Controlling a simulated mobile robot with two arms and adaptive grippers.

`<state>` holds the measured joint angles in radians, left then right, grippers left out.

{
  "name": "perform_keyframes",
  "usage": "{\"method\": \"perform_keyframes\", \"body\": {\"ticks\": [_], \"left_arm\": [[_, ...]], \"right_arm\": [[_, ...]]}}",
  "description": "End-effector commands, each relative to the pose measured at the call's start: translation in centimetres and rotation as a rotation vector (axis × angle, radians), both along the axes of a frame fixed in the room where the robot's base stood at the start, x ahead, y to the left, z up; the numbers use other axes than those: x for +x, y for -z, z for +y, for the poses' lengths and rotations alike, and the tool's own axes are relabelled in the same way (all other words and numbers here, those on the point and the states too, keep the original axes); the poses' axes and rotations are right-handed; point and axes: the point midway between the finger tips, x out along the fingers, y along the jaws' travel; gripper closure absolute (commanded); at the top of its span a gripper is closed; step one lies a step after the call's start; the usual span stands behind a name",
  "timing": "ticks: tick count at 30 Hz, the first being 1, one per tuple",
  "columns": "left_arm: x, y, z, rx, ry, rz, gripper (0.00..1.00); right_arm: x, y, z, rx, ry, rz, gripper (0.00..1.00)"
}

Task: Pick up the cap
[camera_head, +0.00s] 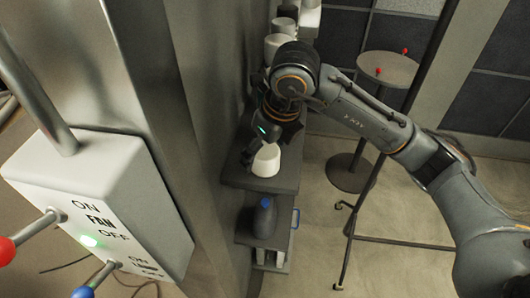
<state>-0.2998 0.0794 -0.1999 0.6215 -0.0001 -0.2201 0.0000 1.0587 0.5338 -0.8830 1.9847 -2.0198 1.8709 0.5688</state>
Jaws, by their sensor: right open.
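My right gripper (260,144) reaches in from the right and points down over a dark shelf unit (283,178) beside the wall. It is open, with its fingers beside and above a small white rounded object (266,163) on the top shelf. I cannot tell whether they touch it. I cannot tell for sure whether this white object is the cap. A dark bottle with a blue top (266,203) stands on the shelf below. My left gripper is not in view.
Several pale and grey cylindrical containers (284,26) stand in a row farther back. A white fan switch box (110,195) fills the left foreground.

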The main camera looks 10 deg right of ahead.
Motion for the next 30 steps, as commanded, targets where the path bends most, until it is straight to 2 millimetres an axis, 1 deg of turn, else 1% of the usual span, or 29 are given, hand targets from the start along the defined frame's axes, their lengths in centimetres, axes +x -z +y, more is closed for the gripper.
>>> {"method": "perform_keyframes", "body": {"ticks": [3, 9, 23, 26, 30], "left_arm": [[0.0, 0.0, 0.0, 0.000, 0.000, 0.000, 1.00], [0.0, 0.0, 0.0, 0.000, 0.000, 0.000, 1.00], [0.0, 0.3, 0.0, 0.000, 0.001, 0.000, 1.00], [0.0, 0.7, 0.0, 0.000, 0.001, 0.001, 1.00], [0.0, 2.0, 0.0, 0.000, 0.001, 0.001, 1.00]], "right_arm": [[0.0, 0.0, 0.0, 0.000, 0.000, 0.000, 0.12], [0.0, 0.0, 0.0, 0.000, 0.000, 0.000, 0.51], [0.0, -0.3, 0.0, 0.000, 0.000, -0.002, 0.51], [0.0, -0.9, 0.0, 0.001, -0.001, -0.003, 0.51], [0.1, -2.7, 0.1, 0.001, -0.001, -0.008, 0.51]]}}
